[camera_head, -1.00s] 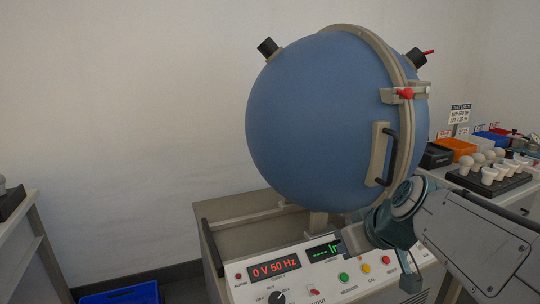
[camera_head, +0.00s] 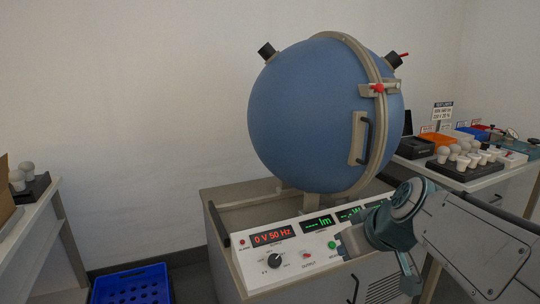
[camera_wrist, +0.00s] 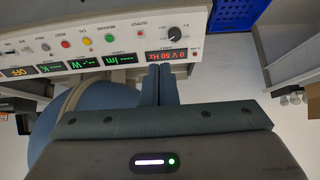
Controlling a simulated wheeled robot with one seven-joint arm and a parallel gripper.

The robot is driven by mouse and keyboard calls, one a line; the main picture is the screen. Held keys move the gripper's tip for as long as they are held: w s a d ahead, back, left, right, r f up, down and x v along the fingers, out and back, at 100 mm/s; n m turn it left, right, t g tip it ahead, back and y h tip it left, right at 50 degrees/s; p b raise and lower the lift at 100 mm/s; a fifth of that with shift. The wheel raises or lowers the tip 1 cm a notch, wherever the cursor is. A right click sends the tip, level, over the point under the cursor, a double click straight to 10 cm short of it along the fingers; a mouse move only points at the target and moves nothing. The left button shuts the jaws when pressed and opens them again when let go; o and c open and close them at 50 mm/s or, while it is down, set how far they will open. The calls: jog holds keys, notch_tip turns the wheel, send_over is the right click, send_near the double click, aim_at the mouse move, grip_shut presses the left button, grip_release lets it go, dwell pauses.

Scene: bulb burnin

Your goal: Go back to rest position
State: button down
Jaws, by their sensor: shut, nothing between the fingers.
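My gripper (camera_head: 345,243) is at the lower right of the head view, in front of the test console's panel. In the wrist view its two fingers (camera_wrist: 160,84) are together with nothing between them. The console (camera_head: 250,282) has a red display reading 0 V 50 Hz, green displays, a knob and buttons. It also shows upside down in the wrist view (camera_wrist: 110,35). My forearm and gripper hide part of the panel's right side. The blue sphere (camera_head: 315,115) stands above the console with its door shut.
A blue crate (camera_head: 130,286) sits on the floor left of the console. A bench (camera_head: 40,215) at far left bears a dark rack with bulbs (camera_head: 27,168). A right bench (camera_head: 478,185) carries a bulb tray, bins and small signs. Floor between left bench and console is partly clear.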

jog(key=s+r+m+g+h+p, duration=0.3)
jog(key=s+r+p, duration=0.3)
jog(key=s+p, duration=0.6)
jog(key=shift+r+m+g+p, duration=0.4)
jog(key=shift+m+g+p, duration=0.45)
jog(key=shift+p, duration=2.3)
jog(key=shift+s+a, duration=0.1)
